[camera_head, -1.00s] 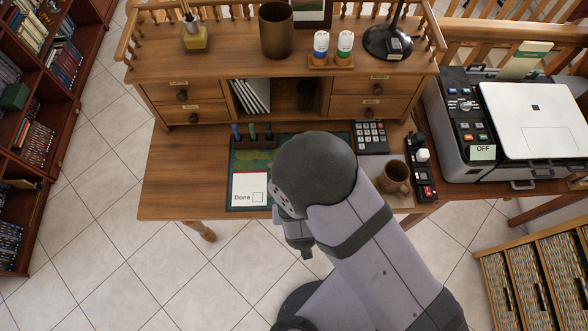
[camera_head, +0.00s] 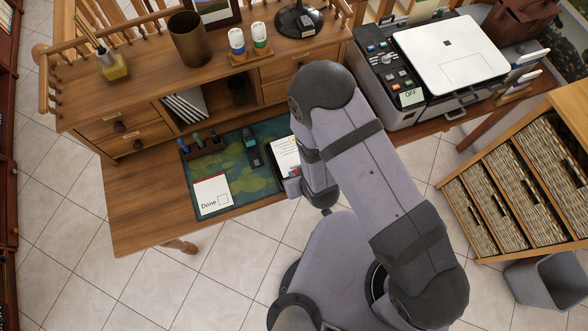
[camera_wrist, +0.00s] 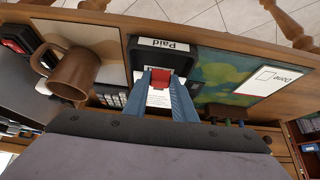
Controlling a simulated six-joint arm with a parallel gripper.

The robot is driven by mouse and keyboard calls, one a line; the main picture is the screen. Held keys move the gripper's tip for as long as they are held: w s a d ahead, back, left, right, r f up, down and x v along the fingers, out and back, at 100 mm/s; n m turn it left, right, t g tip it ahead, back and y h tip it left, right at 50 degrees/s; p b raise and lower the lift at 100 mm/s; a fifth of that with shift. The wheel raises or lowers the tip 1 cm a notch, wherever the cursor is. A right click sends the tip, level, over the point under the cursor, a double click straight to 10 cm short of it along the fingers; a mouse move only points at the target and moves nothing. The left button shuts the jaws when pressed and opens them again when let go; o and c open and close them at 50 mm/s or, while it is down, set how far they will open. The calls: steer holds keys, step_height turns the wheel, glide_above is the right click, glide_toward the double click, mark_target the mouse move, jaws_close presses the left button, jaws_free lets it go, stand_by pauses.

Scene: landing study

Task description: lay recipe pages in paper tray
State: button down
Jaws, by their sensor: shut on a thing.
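My gripper (camera_wrist: 165,88) is shut, its two blue fingers closed around a red-and-white item, which looks like the recipe pages (camera_wrist: 158,97). Only a red patch and a strip of white with fine print show between the fingers. The item is over or in a black tray (camera_wrist: 181,53) with a "Paid" label, near the desk's front edge; I cannot tell whether it touches the tray. In the head view a white printed sheet (camera_head: 286,150) shows just left of my arm, and my gripper (camera_head: 294,187) is partly hidden at its near end.
A "Done" card (camera_head: 212,196) lies on the green mat (camera_head: 240,180), with a dark device (camera_head: 250,147) and a pen holder (camera_head: 203,145) behind. A brown mug (camera_wrist: 74,73) stands beside the tray. A printer (camera_head: 430,75) is at the right. The desk's left side is clear.

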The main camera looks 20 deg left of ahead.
steer(key=shift+f, duration=0.15)
steer(key=shift+f+b, duration=2)
steer(key=shift+f, duration=0.35)
steer(key=c, duration=1.2)
jaws_free()
steer(key=shift+o, duration=0.2)
steer(key=shift+r+p, duration=2.75)
steer(key=shift+r, duration=0.75)
